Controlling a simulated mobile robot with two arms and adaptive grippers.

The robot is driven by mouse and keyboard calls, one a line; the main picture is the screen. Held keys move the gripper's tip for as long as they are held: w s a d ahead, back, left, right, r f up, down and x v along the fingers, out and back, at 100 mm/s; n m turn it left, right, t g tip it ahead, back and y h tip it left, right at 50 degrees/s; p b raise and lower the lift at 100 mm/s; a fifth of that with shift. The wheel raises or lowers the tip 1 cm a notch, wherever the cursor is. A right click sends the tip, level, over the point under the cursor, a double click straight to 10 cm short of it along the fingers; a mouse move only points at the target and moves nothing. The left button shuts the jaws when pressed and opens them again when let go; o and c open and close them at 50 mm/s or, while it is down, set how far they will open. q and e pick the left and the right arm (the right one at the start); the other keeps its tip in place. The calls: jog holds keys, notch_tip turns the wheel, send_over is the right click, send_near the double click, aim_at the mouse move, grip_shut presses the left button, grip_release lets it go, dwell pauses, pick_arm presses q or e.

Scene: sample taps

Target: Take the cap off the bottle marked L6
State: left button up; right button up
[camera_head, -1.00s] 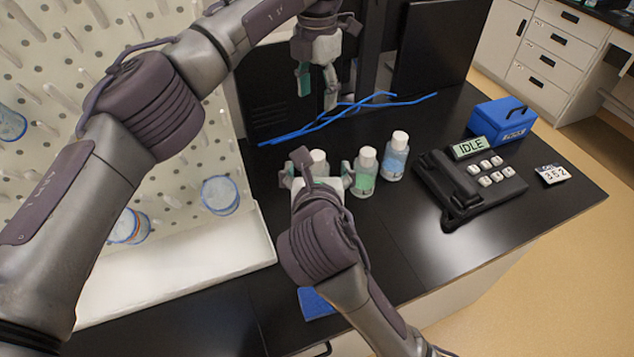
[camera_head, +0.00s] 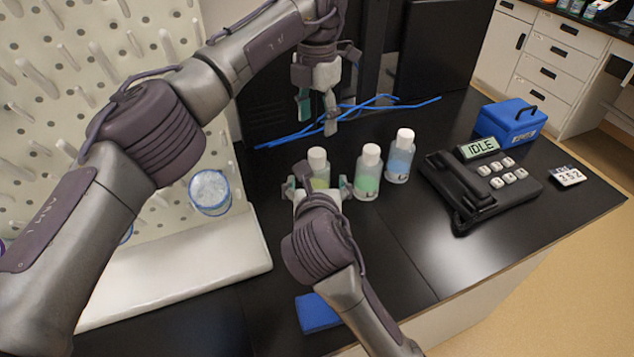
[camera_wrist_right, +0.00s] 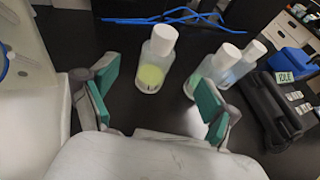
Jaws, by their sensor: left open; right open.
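Three clear bottles with white caps stand upright in a row: one with yellow-green liquid (camera_head: 319,182), one with green liquid (camera_head: 367,181), one with blue liquid (camera_head: 399,165). All caps are on. Their labels are too small to read, so I cannot tell which is L6. My right gripper (camera_head: 318,189) is open at the yellow-green bottle. In the right wrist view that bottle (camera_wrist_right: 154,70) stands ahead, between the lines of the spread fingers (camera_wrist_right: 158,95), apart from them. My left gripper (camera_head: 317,110) is open and empty, pointing down behind the bottles.
Blue rods (camera_head: 375,103) lie behind the bottles. A black phone (camera_head: 480,185) with an IDLE display, a blue box (camera_head: 508,122) and a number tag (camera_head: 568,176) are at right. A pegboard rack (camera_head: 80,60) stands left. A blue pad (camera_head: 317,312) lies at the front.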

aim_at(317, 167)
jog(key=x, duration=0.9)
jog(key=shift+c, duration=0.2)
grip_shut()
